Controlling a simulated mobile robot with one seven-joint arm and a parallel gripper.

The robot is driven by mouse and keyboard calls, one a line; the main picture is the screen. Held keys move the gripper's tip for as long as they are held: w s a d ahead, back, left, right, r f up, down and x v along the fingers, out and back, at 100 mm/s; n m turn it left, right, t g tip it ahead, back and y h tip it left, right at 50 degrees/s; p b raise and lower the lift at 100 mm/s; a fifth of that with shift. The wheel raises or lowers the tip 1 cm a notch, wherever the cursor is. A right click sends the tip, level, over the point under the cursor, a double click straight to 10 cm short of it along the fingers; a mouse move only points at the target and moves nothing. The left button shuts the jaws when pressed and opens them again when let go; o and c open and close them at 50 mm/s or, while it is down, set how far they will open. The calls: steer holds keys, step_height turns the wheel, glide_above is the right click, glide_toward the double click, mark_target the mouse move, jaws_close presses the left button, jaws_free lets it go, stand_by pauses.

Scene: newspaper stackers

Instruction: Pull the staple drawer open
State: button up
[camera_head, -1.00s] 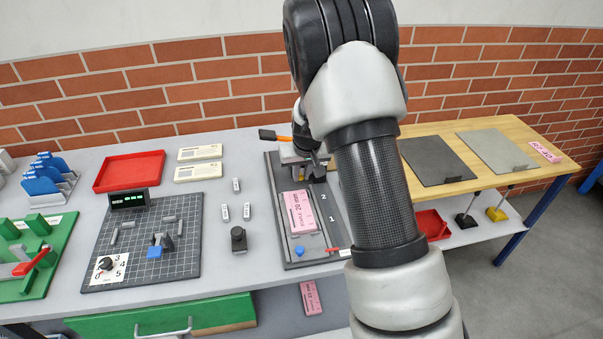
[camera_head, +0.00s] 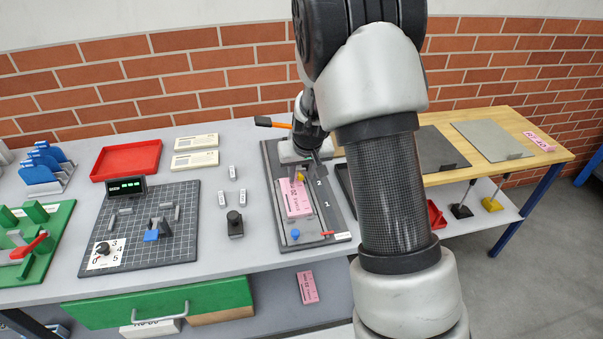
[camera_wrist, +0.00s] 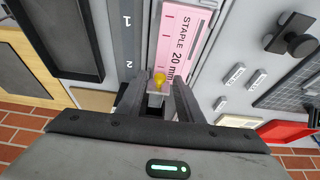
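A pink plate marked "STAPLE 20 mm" (camera_head: 293,200) lies in the grey slotted fixture (camera_head: 335,222) on the table; it also shows in the wrist view (camera_wrist: 180,35). A small yellow knob (camera_wrist: 160,78) is at the plate's near end in the wrist view. My gripper (camera_wrist: 158,90) is open, with its two fingers on either side of the knob. I cannot tell whether they touch it. In the head view my arm partly hides the gripper. A green drawer front (camera_head: 165,303) with a silver handle (camera_head: 155,318) is below the table edge, left of the arm.
A grid board (camera_head: 140,225) with a dial and a red tray (camera_head: 127,159) stand to the left. A black knob (camera_head: 235,222) is beside the fixture. An orange-tipped lever (camera_head: 272,122) sticks out behind it.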

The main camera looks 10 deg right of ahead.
steer(key=v, duration=1.7)
steer(key=shift+r+p, duration=0.25)
steer(key=shift+p, duration=0.15)
steer(key=s+r+p, duration=0.1)
steer(key=s+r, duration=0.4)
steer(key=s, duration=0.7)
steer(key=s+r+t+p, duration=0.1)
steer(key=s+r, duration=0.4)
steer(key=s, duration=0.8)
steer(key=shift+a+r, duration=0.25)
steer(key=shift+r, duration=0.15)
steer(key=shift+s, duration=0.1)
